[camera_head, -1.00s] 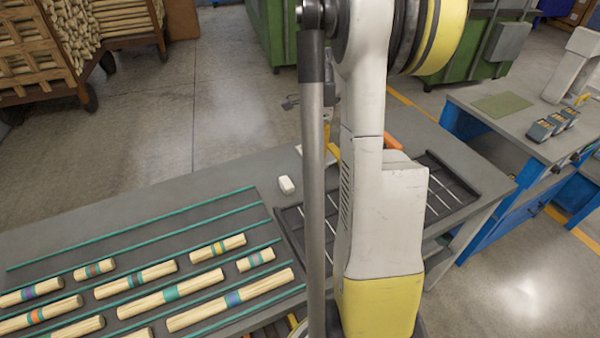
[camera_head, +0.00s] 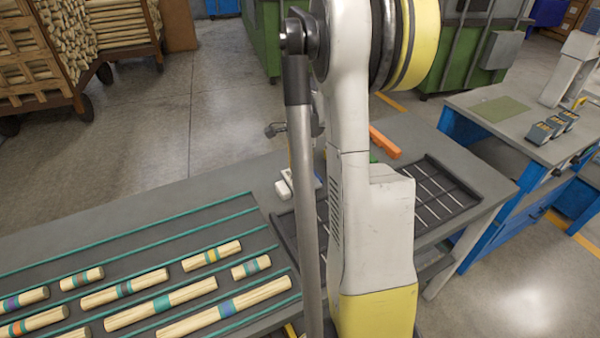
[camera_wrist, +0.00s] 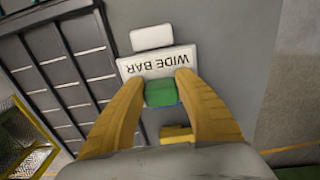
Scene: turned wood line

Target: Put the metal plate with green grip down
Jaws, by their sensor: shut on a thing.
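In the wrist view my gripper (camera_wrist: 161,83) has its two yellow fingers shut on the green grip (camera_wrist: 160,93) of the metal plate. In the head view my arm hides the gripper and most of the plate.
A black slotted rack (camera_wrist: 65,60) is left of the fingers in the wrist view, and right of my arm in the head view (camera_head: 440,190). An orange bar (camera_head: 385,143) lies behind my arm. Banded wooden bars (camera_head: 160,303) lie between green rails at left. Bare bench (camera_head: 215,190) shows behind them.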

